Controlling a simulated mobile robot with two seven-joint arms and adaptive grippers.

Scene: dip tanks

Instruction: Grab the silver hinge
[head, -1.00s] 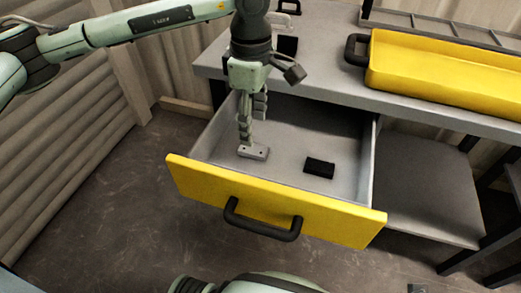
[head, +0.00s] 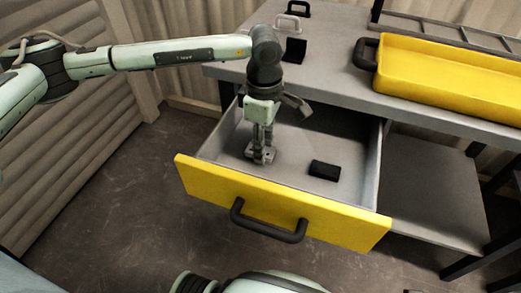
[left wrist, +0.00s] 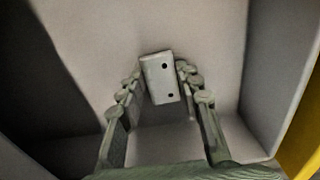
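The silver hinge (head: 262,157) is a small light plate on the floor of the open drawer, left of its middle. In the left wrist view the hinge (left wrist: 158,78) shows two dark holes and lies between the fingertips. My left gripper (head: 263,148) points down into the drawer. In the left wrist view my left gripper (left wrist: 159,85) has a finger close against each long side of the hinge and looks shut on it. The hinge seems to be still at floor level. My right gripper is not in view.
The grey drawer has a yellow front (head: 282,207) with a black handle (head: 268,228). A black block (head: 325,170) lies right of the hinge. Above are the grey bench (head: 335,75), a yellow tray (head: 445,85) and small handles. Drawer walls stand close around my gripper.

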